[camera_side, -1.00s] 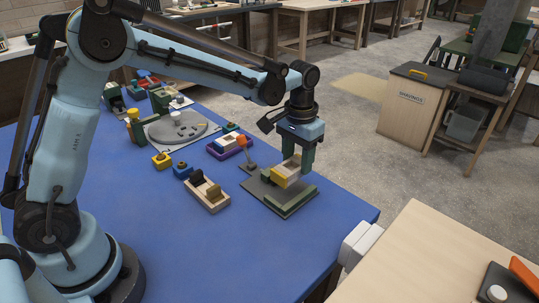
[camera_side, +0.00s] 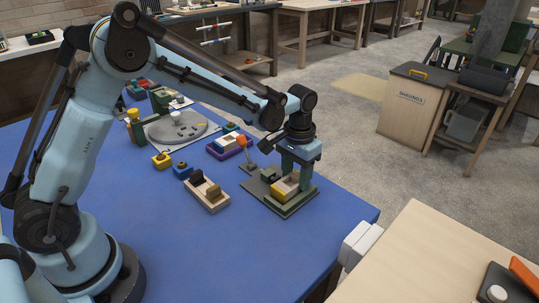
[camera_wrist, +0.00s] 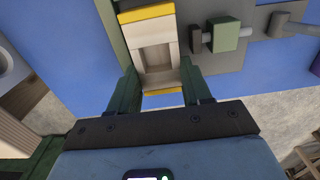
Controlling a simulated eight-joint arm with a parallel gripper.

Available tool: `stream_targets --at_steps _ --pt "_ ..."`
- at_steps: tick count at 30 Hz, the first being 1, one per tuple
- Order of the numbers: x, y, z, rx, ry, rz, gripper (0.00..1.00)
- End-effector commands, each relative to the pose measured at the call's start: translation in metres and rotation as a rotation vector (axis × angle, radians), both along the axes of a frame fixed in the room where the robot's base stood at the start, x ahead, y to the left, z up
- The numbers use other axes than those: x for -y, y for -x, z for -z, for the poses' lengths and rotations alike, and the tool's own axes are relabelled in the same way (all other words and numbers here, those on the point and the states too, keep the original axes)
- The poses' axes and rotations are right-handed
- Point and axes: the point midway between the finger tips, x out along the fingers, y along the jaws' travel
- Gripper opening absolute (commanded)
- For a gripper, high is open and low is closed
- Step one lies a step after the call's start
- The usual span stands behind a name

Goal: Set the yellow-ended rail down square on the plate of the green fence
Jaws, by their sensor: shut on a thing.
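The pale wooden rail with yellow ends (camera_side: 286,189) is between the fingers of my gripper (camera_side: 291,175), low over the grey plate (camera_side: 257,187). The green fence (camera_side: 300,201) runs along the plate's near right side, close beside the rail. In the wrist view the rail (camera_wrist: 155,58) shows a recessed middle and a yellow band at each end, with my gripper's fingers (camera_wrist: 158,82) on both sides of it. A green strip of the fence (camera_wrist: 107,25) runs along its left side. I cannot tell whether the rail's underside touches the plate.
A green block on a rod (camera_wrist: 225,35) stands on the plate beside the rail. The blue table is clear in front.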

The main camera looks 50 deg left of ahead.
Motion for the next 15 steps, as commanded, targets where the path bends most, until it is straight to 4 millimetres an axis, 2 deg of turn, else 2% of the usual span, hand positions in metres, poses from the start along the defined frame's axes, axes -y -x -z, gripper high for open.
stream_targets --at_steps 5,6,10,15 --pt "0.0 0.0 0.0026 0.0 0.0 0.0 0.14" --pt "0.0 0.0 0.0028 0.0 0.0 0.0 0.55" --pt "0.0005 0.0 0.0032 0.001 0.0 0.0 0.74" --pt "0.0015 0.0 0.0022 0.001 0.002 0.002 0.74"
